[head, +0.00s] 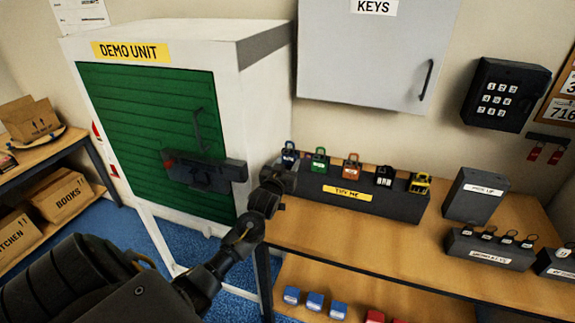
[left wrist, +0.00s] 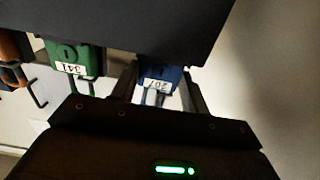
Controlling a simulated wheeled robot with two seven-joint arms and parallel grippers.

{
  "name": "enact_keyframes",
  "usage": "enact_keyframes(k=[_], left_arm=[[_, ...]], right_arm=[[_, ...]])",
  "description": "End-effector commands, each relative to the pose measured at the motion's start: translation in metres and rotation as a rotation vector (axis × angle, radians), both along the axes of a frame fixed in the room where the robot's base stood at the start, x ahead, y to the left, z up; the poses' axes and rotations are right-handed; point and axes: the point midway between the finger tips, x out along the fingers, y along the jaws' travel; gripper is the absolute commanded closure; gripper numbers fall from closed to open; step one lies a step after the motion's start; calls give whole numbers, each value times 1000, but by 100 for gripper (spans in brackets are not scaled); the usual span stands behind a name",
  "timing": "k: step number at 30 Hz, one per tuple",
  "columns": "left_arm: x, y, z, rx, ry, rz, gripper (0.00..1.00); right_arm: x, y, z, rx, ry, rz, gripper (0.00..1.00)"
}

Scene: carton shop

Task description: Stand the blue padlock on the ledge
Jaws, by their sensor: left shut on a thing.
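The blue padlock (head: 289,152) is at the left end of the dark TRY ME stand (head: 398,207), upright with its shackle up. My left gripper (head: 283,172) is at that end of the stand, shut on the blue padlock. In the left wrist view the padlock (left wrist: 158,77) sits between the two fingers, with an upside-down white number label. The dark stand (left wrist: 150,25) fills the top of that view. I cannot tell whether the padlock still rests on the stand. No surface is marked as the ledge. My right gripper is not in view.
Green (head: 319,160), orange (head: 352,166), black (head: 384,175) and yellow (head: 420,183) padlocks line the stand. The white DEMO UNIT (head: 262,95) with its green door (head: 140,115) and dark latch (head: 205,172) stands left. A grey PICK UP box (head: 475,197) is right on the wooden bench (head: 400,250).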

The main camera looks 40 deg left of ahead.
Motion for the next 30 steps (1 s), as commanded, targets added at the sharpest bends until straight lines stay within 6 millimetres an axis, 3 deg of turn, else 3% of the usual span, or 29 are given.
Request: enact_keyframes(k=[30], left_arm=[[0, 0, 6, 1, -3, 0, 75]], right_arm=[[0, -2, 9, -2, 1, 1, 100]])
